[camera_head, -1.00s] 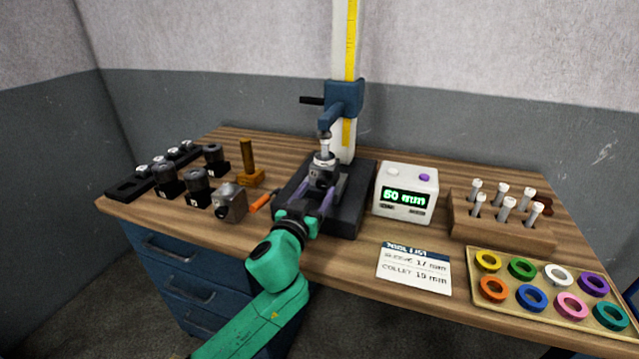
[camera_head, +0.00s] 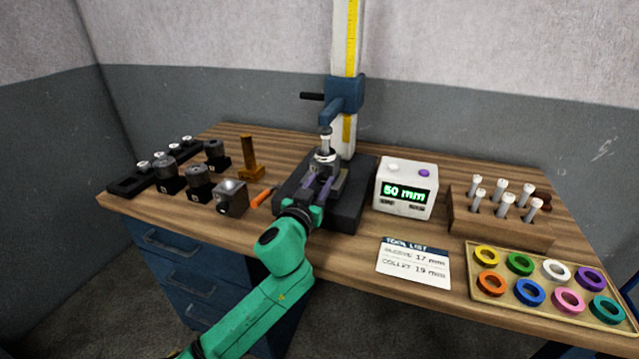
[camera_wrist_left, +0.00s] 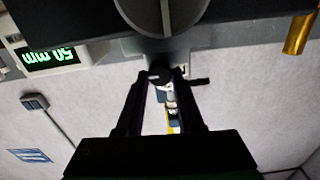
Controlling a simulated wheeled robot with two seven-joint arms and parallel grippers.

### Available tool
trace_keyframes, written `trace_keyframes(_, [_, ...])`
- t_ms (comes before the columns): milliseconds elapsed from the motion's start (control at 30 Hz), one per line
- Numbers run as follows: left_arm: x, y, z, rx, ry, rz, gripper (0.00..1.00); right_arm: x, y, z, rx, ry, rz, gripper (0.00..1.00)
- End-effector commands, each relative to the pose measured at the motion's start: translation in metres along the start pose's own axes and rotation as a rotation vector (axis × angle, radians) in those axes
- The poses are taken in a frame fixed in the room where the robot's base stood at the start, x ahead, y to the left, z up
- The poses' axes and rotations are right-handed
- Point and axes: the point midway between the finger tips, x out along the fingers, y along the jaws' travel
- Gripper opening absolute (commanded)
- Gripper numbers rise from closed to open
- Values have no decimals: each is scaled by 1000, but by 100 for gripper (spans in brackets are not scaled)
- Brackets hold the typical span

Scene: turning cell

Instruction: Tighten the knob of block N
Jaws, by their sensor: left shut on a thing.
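A dark grey block (camera_head: 339,181) stands on the black base (camera_head: 345,210) of the measuring stand, with a tool held upright in it. I cannot read a letter on it, so I cannot tell that it is block N. My left gripper (camera_head: 325,178) reaches it from the front. In the left wrist view, my left gripper (camera_wrist_left: 162,74) is shut on a small dark knob (camera_wrist_left: 160,75) on the block's side. The fingers hide most of the knob in the head view. My right gripper is not in view.
The display box (camera_head: 405,190) reading 50 mm stands right of the base. An orange-handled tool (camera_head: 263,197) and a loose grey block (camera_head: 231,198) lie on the left. Holders in stands (camera_head: 198,184) are farther left. The peg rack (camera_head: 500,224) and ring tray (camera_head: 470,285) are right.

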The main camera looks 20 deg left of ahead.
Motion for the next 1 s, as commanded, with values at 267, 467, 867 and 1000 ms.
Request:
trace_keyframes(267, [0,0,0,166,-1,-1,0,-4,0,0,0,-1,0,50])
trace_keyframes(467, [0,1,0,318,-2,-1,0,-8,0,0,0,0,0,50])
trace_keyframes(867, [0,2,0,535,-1,0,0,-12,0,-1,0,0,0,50])
trace_keyframes(1000, [0,2,1,563,-1,0,0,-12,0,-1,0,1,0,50])
